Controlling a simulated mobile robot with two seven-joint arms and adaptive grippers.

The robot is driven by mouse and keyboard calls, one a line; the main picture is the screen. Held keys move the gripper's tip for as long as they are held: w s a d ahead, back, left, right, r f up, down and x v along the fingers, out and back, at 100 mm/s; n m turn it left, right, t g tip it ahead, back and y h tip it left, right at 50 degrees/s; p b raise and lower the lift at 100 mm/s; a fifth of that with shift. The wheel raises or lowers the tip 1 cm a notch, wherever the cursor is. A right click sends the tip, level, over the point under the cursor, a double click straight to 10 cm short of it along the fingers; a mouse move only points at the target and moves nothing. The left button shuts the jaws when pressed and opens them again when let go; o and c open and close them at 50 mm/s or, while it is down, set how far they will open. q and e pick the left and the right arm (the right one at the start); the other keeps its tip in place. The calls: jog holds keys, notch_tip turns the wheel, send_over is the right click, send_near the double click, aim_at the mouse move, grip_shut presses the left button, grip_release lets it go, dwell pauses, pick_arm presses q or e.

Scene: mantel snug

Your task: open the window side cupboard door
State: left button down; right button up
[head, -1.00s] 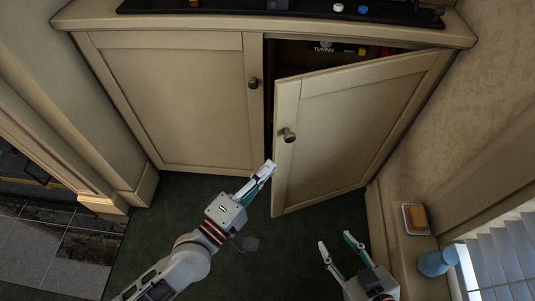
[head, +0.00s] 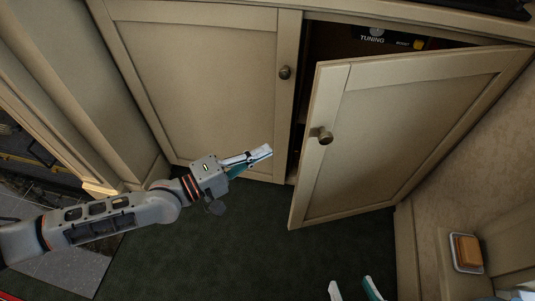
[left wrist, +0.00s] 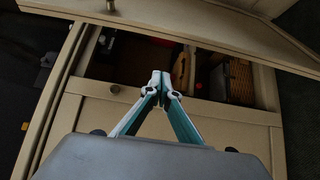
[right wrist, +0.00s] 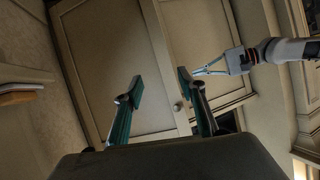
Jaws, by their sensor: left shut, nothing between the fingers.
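The window side cupboard door (head: 400,130) is the right-hand cream door, with a round brass knob (head: 322,136). It stands ajar, its free edge swung out from the cupboard. Through the gap I see a dark inside with a box lettered "TUNING" (head: 374,38). My left gripper (head: 268,151) is shut and empty, left of the door's free edge and apart from it in the picture. It shows shut in the left wrist view (left wrist: 161,76) before the dark opening. My right gripper (head: 352,284) is open and empty at the bottom of the head view; its open fingers show in the right wrist view (right wrist: 160,82).
The left cupboard door (head: 205,85) is closed, with its own knob (head: 285,72). A soap dish (head: 480,265) with an orange-brown block (head: 467,249) is on the right ledge. Dark green carpet (head: 240,250) lies clear in front.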

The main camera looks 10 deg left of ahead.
pick_arm(q)
jog(key=w+d, duration=0.1)
jog(key=d, duration=0.6)
jog(key=shift+w+d, duration=0.25)
jog(key=shift+w, duration=0.1)
pick_arm(e)
jog(key=shift+d, duration=0.15)
